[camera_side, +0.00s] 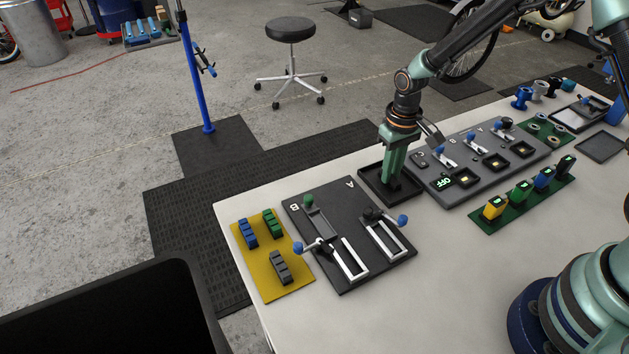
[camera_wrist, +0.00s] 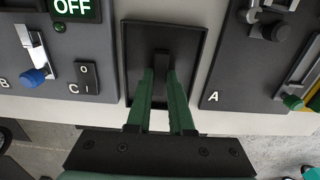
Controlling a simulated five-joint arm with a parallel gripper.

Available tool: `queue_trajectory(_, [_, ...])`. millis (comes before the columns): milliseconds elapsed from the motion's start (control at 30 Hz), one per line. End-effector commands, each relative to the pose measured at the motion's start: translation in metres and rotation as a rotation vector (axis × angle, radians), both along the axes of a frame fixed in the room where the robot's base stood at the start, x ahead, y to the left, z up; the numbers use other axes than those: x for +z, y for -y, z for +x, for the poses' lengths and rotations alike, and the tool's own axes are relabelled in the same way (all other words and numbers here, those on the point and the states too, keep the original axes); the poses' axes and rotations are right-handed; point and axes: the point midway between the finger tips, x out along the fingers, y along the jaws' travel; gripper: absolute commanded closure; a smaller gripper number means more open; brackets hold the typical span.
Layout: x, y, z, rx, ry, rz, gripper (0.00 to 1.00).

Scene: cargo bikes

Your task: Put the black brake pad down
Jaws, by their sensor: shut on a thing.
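My gripper (camera_side: 391,184) points down into the square black tray (camera_side: 369,181) between the two grey fixture boards. In the wrist view its green fingers (camera_wrist: 163,77) are closed on the black brake pad (camera_wrist: 164,59), which sits inside the outline of the tray (camera_wrist: 140,45), near its middle. In the side view the pad is dark against the dark tray and mostly hidden by the fingers. I cannot tell whether it touches the tray floor.
Left of the tray is a board with sliding clamps (camera_side: 330,216); right is a switch board (camera_side: 468,188). A yellow mat (camera_side: 255,273) holds blue (camera_side: 248,233), green (camera_side: 273,223) and grey (camera_side: 280,267) pads. A green strip (camera_side: 522,205) carries several coloured blocks. The front tabletop is clear.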

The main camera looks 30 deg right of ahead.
Motion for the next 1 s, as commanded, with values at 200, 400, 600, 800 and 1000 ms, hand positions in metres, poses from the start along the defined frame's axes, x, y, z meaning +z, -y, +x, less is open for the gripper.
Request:
queue_trajectory(200, [-0.002, 0.000, 0.000, 0.000, -0.001, 0.000, 0.48])
queue_trajectory(400, [-0.002, 0.000, 0.000, 0.000, 0.000, 0.000, 0.48])
queue_trajectory(600, [0.005, 0.000, 0.001, 0.000, 0.002, 0.000, 0.48])
queue_trajectory(800, [0.039, 0.000, 0.001, 0.000, 0.006, 0.000, 0.48])
queue_trajectory(1000, [0.080, 0.000, 0.001, 0.000, 0.006, 0.000, 0.48])
